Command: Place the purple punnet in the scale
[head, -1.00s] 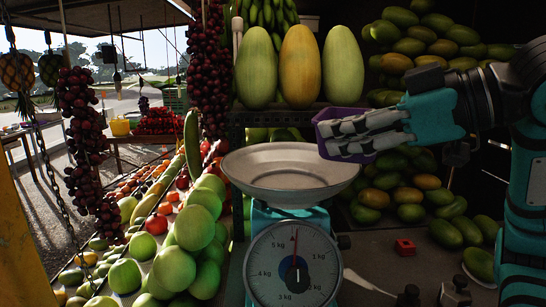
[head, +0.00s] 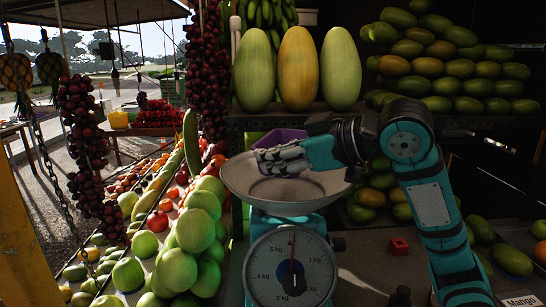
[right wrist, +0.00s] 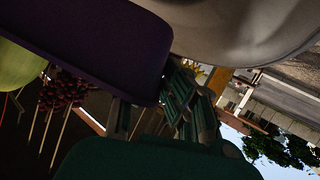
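The purple punnet (head: 283,136) is over the back of the round metal scale pan (head: 240,182), partly hidden behind my right gripper (head: 268,160). My right gripper is shut on the punnet, with its fingers over the pan. In the right wrist view the dark purple punnet (right wrist: 90,40) is close to the camera, next to the pale pan (right wrist: 235,25). I cannot tell whether the punnet touches the pan. My left gripper is not in view.
Three large melons (head: 298,68) stand on a shelf behind the scale. Green round fruit (head: 195,229) is piled left of it. Mangoes (head: 450,68) fill the back right. A small red object (head: 399,246) lies on the counter right of the scale.

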